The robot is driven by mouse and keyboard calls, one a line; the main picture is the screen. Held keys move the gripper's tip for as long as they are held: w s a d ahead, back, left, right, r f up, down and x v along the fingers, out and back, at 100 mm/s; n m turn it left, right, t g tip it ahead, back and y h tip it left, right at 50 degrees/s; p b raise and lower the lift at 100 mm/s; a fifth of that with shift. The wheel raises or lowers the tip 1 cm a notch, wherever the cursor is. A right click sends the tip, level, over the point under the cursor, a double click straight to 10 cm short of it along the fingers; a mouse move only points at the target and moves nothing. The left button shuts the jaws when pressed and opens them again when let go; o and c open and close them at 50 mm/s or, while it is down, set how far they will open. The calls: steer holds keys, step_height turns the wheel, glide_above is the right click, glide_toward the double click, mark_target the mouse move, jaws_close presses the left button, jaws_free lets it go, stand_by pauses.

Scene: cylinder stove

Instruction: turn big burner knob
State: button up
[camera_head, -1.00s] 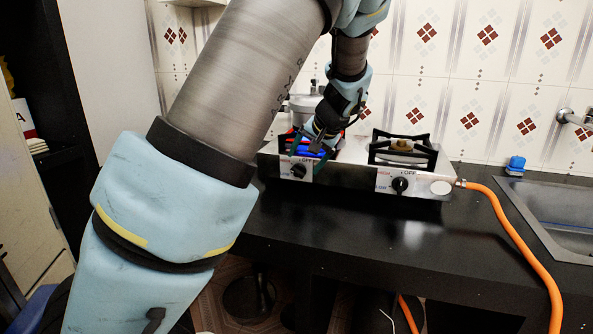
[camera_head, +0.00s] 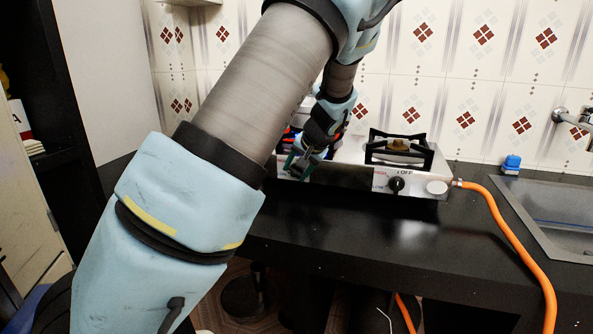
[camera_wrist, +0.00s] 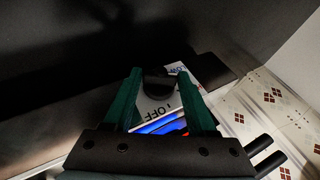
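A silver two-burner stove (camera_head: 361,180) stands on the black counter with a front knob for each burner. The right black knob (camera_head: 397,185) is in plain view. The left knob is hidden by my gripper in the head view; a dark round knob (camera_wrist: 157,80) shows in the wrist view beside a panel marked OFF. My gripper (camera_head: 292,168) is at the left front of the stove. In the wrist view its green fingers (camera_wrist: 158,76) are apart, one on each side of the knob. I cannot tell whether they touch it.
An orange hose (camera_head: 513,225) runs from the stove's right end over the counter edge. A sink (camera_head: 560,205) and a small blue object (camera_head: 511,164) are at the right. The tiled wall stands close behind. The counter (camera_head: 400,235) in front of the stove is clear.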

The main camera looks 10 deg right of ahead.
jaws_close()
steer(key=shift+d+f, duration=0.1)
steer(key=shift+s+d+f+t+y+b, duration=0.2)
steer(key=shift+t+y+b, duration=0.4)
steer(key=shift+b, duration=0.45)
steer(key=shift+d+f+m+t+y+b, duration=0.1)
steer(key=shift+f+m+t+y+b, duration=0.15)
steer(key=shift+m+t+y+b, duration=0.6)
steer(key=t+y+b, duration=0.1)
steer(key=b, duration=0.1)
steer(key=t+y+b, duration=0.1)
steer(key=y, duration=0.1)
steer(key=shift+f+m+y+b, duration=0.2)
steer(key=shift+m+y+b, duration=0.05)
steer(key=shift+b, duration=0.15)
steer(key=shift+f+m+t+y+b, duration=0.1)
steer(key=shift+m+t+y+b, duration=0.4)
steer(key=shift+t+y+b, duration=0.55)
steer(key=o, duration=0.5)
jaws_free()
